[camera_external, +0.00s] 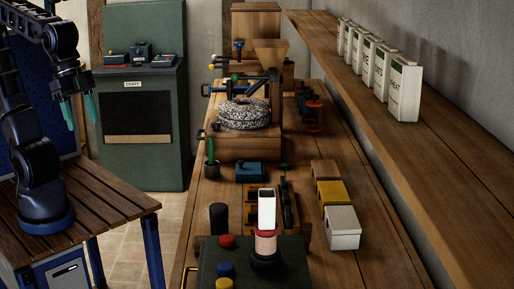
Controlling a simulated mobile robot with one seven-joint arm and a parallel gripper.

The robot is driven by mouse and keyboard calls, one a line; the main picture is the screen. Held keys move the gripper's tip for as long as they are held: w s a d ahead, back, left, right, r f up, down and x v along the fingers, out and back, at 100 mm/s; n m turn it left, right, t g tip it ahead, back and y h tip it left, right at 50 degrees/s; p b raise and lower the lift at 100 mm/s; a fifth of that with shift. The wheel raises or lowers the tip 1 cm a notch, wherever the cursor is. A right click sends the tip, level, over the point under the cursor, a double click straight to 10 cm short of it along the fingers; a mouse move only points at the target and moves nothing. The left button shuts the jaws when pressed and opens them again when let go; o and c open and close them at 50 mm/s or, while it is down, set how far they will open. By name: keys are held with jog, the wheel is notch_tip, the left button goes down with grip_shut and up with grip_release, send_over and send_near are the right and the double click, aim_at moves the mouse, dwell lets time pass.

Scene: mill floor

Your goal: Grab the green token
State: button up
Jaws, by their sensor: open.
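A small flat green piece (285,166), which looks like the green token, lies on the wooden bench just right of a blue box (250,172). It is small and dark in this view, so its exact shape is hard to tell. My gripper (83,120), with teal fingers, hangs at the upper left, pointing down and open with nothing between the fingers. It is far to the left of the bench and well apart from the green piece.
A stone mill (245,113) stands behind the green piece. A cup with a green handle (211,150) is to its left. Wooden, yellow (333,193) and white (342,228) boxes stand to the right. A shelf (400,130) with white packets overhangs the right side. A dark control box (290,265) is in front.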

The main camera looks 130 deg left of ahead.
jog(key=w+a+r+n+g, duration=0.15)
jog(key=w+a+n, duration=0.45)
jog(key=w+a, duration=0.85)
jog(key=w+a+f+n, duration=0.1)
jog(key=a+f+n, duration=0.1)
jog(key=a, duration=1)
jog(key=w+a+f+n, duration=0.2)
jog(key=a+f+n, duration=0.1)
jog(key=a, duration=1)
jog(key=n+g, duration=0.3)
jog(key=n, duration=0.6)
send_over(286, 165)
notch_tip(286, 165, down, 23)
jog(key=shift+t, duration=0.25)
jog(key=f, duration=0.3)
jog(key=d+f, duration=0.1)
jog(key=f, duration=0.1)
jog(key=shift+w+f, duration=0.15)
jog(key=shift+f, duration=0.05)
jog(key=shift+a+f, duration=0.2)
jog(key=shift+f, duration=1.2)
jog(key=shift+a+f, duration=0.15)
jog(key=shift+f, duration=1.25)
